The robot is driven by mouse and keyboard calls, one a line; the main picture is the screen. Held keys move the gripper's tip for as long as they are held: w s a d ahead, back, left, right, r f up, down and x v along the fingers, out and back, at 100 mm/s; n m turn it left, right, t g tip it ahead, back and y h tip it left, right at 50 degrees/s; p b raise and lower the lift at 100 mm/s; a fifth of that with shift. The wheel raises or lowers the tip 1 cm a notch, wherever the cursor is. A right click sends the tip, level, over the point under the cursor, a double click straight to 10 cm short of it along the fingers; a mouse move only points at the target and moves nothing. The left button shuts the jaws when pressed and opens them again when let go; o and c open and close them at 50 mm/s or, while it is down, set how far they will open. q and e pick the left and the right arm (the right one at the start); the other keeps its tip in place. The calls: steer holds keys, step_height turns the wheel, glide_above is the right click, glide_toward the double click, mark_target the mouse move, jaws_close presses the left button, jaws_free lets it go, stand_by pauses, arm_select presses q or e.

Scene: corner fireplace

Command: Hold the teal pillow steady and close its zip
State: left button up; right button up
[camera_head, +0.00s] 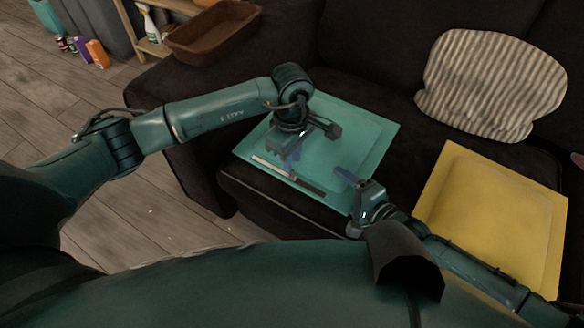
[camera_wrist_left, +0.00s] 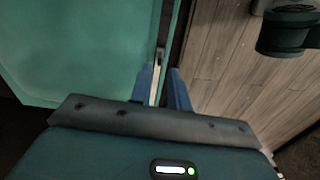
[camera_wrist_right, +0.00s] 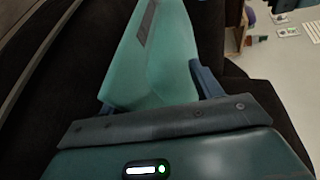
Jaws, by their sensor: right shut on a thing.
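The teal pillow (camera_head: 352,135) lies flat on the dark sofa seat. Its zip (camera_head: 276,169) runs along the front edge, pale on the left and dark towards the right. My left gripper (camera_head: 290,158) is above the front part of the pillow, close to the zip. In the left wrist view its fingers (camera_wrist_left: 161,72) stand apart, with the pale zip strip (camera_wrist_left: 154,92) and a small metal piece (camera_wrist_left: 160,55) between and just beyond them. My right gripper (camera_head: 349,180) is shut on the pillow's front right corner.
A yellow pillow (camera_head: 490,215) lies to the right on the sofa, and a striped pillow (camera_head: 492,85) leans on the backrest. A brown basket (camera_head: 212,33) stands behind on the left. Wooden floor (camera_head: 60,105) is open on the left.

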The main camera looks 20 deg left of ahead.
mark_target(292, 174)
arm_select(q)
step_height(292, 174, down, 5)
steer(key=shift+f, duration=0.1)
stand_by(0.3)
jaws_close()
